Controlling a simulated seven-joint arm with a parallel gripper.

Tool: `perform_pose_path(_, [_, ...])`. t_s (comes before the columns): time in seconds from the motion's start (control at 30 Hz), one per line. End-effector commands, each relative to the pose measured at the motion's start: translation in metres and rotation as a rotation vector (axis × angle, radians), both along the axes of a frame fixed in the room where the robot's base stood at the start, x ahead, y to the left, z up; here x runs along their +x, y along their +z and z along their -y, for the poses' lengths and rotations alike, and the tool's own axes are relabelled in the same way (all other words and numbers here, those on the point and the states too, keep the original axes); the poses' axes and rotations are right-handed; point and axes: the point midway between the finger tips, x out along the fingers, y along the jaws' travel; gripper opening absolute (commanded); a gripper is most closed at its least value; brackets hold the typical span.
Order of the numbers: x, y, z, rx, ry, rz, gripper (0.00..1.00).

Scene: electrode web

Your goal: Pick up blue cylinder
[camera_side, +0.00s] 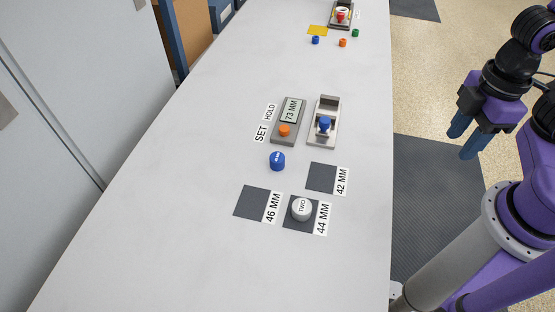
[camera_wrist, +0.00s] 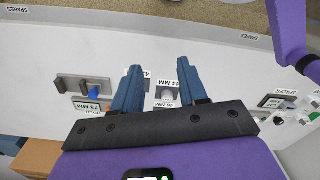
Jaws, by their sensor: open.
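A blue cylinder (camera_side: 277,161) with white marking on its top stands upright on the grey-white table in the side view, between the display device and the dark pads. I cannot make it out in the wrist view, where my fingers cover part of the table. My gripper (camera_side: 462,141) is open and empty, off the right edge of the table and well apart from the cylinder. Its two blue fingers also show in the wrist view (camera_wrist: 162,68), spread apart with table between them. A smaller blue cylinder (camera_side: 316,40) stands far back on the table.
A white cylinder marked TWO (camera_side: 302,209) sits on the 44 MM pad. The 46 MM pad (camera_side: 252,202) and 42 MM pad (camera_side: 321,177) are empty. Behind the cylinder are a 73 MM display device (camera_side: 289,121) and a blue-knobbed device (camera_side: 324,122). The table's left side is clear.

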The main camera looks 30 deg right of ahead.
Motion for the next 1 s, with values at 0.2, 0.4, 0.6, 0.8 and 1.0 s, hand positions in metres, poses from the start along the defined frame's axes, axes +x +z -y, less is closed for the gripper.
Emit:
perform_pose_path(0.2, [0.0,0.0,0.0,0.0,0.0,0.0,0.65])
perform_pose_path(0.4, [0.0,0.0,0.0,0.0,0.0,0.0,0.72])
perform_pose_path(0.6, [0.005,-0.002,-0.003,-0.029,0.024,0.005,0.72])
perform_pose_path(0.8, [0.039,-0.018,-0.022,-0.213,0.19,0.048,0.72])
perform_pose_path(1.0, [0.082,-0.039,-0.057,-0.453,0.427,0.116,0.72])
